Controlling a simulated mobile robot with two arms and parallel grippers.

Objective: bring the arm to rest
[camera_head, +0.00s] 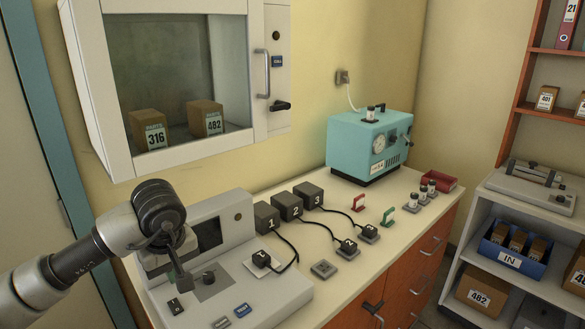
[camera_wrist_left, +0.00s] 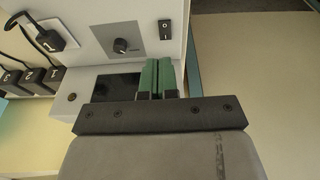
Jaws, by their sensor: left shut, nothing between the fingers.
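My left arm comes in from the left in the head view. Its gripper (camera_head: 184,277) hangs over the grey bench device (camera_head: 240,262), near the device's knob and dark window. In the left wrist view the green fingers (camera_wrist_left: 157,78) of this gripper are together with nothing between them. I cannot tell whether the fingers touch the device. My right gripper is not in view.
Black numbered boxes (camera_head: 287,206) with cabled plugs stand right of the device. A teal machine (camera_head: 368,146) stands at the counter's back. A wall cabinet (camera_head: 180,80) with a window holds boxes 316 and 482. Shelves (camera_head: 520,220) are at right.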

